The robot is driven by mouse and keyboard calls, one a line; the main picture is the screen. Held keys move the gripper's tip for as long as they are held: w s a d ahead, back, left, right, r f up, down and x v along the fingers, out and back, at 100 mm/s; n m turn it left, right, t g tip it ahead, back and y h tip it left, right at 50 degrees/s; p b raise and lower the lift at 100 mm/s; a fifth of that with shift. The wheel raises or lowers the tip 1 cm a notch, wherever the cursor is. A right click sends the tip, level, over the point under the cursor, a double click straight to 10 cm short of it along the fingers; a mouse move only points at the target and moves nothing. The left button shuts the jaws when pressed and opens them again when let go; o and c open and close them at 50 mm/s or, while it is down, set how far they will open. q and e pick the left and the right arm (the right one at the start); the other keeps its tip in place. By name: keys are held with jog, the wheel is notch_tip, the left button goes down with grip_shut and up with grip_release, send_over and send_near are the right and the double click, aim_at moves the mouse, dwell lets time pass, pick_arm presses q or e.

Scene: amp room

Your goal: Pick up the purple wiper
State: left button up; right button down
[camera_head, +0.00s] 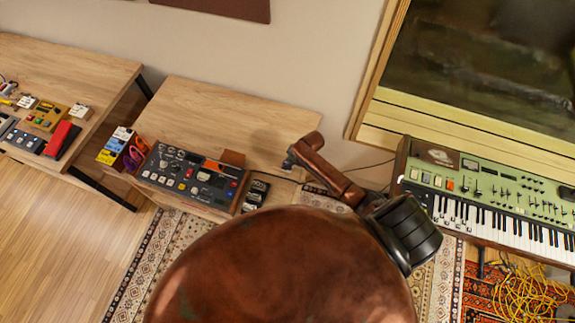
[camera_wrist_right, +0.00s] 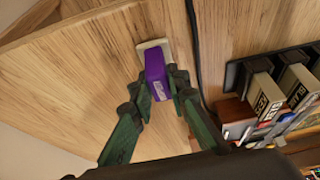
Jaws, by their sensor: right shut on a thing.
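The purple wiper (camera_wrist_right: 156,72) is a small purple block with a cream end (camera_wrist_right: 154,46). In the right wrist view it lies between the two dark green fingers of my right gripper (camera_wrist_right: 158,92), which is shut on it. Light wood lies behind the wiper; I cannot tell whether they touch. In the head view, the tip of my right gripper (camera_head: 289,163) shows small at the right side of the middle desk, and I cannot make out the wiper there. My left gripper is in neither view.
The middle desk (camera_head: 235,108) holds a mixer-like console (camera_head: 190,178), small pedals and a purple-and-orange bundle (camera_head: 134,153). A green keyboard (camera_head: 490,200) stands to the right. In the right wrist view, a dark cable (camera_wrist_right: 194,50) and boxy devices (camera_wrist_right: 262,98) are right of the wiper.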

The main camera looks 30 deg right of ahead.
aim_at(285, 162)
notch_tip(285, 162, up, 3)
jog(key=shift+r, duration=0.1)
jog(key=s+d+r+b, duration=0.1)
jog(key=s+d+r, duration=0.5)
jog(key=s+r, duration=0.3)
jog(key=s, duration=0.3)
jog(key=shift+s+r, duration=0.35)
jog(key=c, duration=2.3)
grip_release()
jog(key=shift+c, duration=0.2)
grip_shut()
